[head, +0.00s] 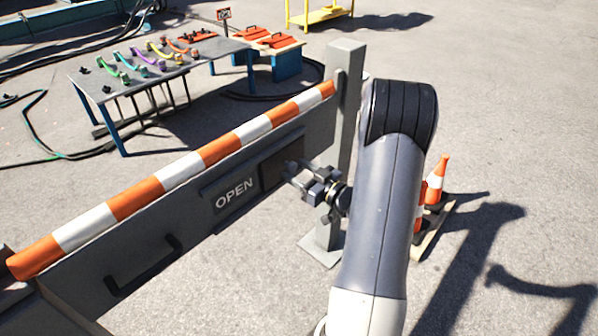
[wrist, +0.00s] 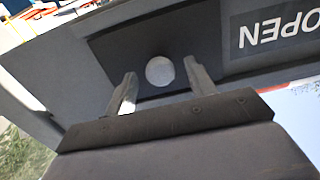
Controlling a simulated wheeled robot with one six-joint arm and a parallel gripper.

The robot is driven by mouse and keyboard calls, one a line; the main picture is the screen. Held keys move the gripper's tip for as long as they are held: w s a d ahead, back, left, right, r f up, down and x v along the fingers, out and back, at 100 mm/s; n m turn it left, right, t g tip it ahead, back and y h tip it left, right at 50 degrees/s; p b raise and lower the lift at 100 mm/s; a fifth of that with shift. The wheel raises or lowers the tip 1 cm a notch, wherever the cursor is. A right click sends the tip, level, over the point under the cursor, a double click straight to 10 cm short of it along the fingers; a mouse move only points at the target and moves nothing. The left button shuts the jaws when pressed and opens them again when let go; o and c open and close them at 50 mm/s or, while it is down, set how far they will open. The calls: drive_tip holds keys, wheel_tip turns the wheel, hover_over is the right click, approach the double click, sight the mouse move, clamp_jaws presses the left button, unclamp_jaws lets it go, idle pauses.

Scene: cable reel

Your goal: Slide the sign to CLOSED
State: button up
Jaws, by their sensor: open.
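The sign is set in a grey barrier panel (head: 170,225). It shows the word OPEN (head: 235,193) in the head view, and the same word (wrist: 277,32) appears upside down in the wrist view. Right of the word in the head view is a dark sliding plate (head: 280,163). In the wrist view this plate (wrist: 120,50) carries a round pale knob (wrist: 160,71). My gripper (head: 297,176) is in front of the plate. In the wrist view my gripper (wrist: 160,88) is open, with one finger on each side of the knob and visible gaps. Contact cannot be told.
An orange-and-white striped bar (head: 180,170) tops the panel, with a black handle (head: 143,264) at lower left. A grey post (head: 346,100) stands at the panel's right end. Traffic cones (head: 437,180) stand right of my arm. A table (head: 160,75) with coloured cables is behind.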

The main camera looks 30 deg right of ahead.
clamp_jaws()
idle(0.4)
drive_tip(key=s+a+b, duration=0.2)
drive_tip(key=a, duration=0.6)
drive_tip(key=s+a+b, duration=0.3)
drive_tip(key=a, duration=0.4)
drive_tip(key=shift+s+a+b, duration=0.3)
drive_tip(key=shift+s+a, duration=0.05)
drive_tip(key=shift+a, duration=0.05)
unclamp_jaws()
drive_tip(key=shift+a, duration=0.15)
drive_tip(key=shift+s, duration=0.1)
